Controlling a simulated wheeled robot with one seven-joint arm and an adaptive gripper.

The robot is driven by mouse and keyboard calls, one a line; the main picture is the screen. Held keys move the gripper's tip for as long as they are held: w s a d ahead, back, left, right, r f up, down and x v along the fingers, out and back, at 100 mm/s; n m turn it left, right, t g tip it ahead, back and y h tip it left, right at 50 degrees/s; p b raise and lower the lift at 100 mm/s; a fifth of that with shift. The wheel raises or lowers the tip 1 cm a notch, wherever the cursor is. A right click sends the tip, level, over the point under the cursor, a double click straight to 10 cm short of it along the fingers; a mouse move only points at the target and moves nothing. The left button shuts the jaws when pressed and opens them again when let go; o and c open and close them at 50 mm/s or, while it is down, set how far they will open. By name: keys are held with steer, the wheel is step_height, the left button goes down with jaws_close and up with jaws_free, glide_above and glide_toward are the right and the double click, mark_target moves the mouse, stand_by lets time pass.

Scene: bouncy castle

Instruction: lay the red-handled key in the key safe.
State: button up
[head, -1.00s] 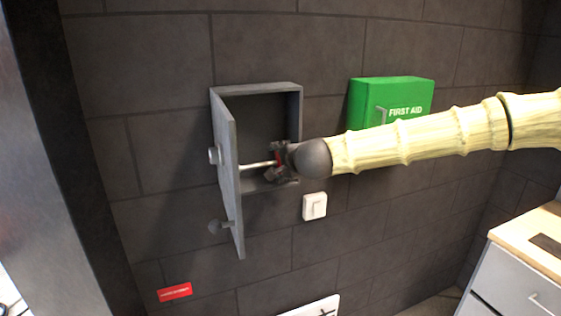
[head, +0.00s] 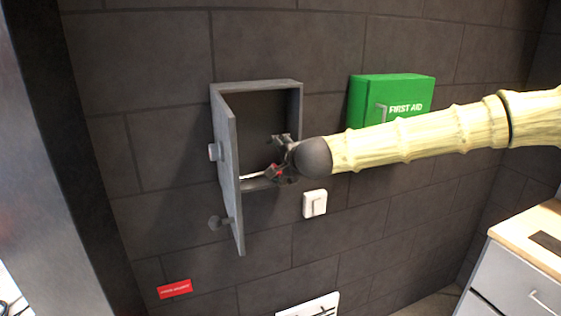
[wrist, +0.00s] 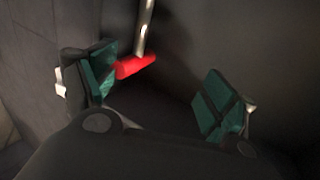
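The key safe (head: 292,95) is a grey box on the dark wall with its door (head: 229,185) swung open to the left. My gripper (head: 281,156) is at the safe's opening, on its right side. In the wrist view my gripper (wrist: 158,95) has its two green-padded fingers spread wide. The red-handled key (wrist: 136,66) lies between them, nearer the left finger, with its shaft pointing away. In the head view the key (head: 256,176) lies low in the safe, near its floor. Whether its handle touches the left finger is hard to tell.
A green first aid box (head: 392,94) hangs on the wall to the right, behind my arm. A white switch (head: 314,203) is below the gripper. A red label (head: 175,289) is low on the wall. A counter with drawers (head: 515,265) stands at lower right.

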steer(key=v, duration=1.2)
stand_by(0.3)
stand_by(0.4)
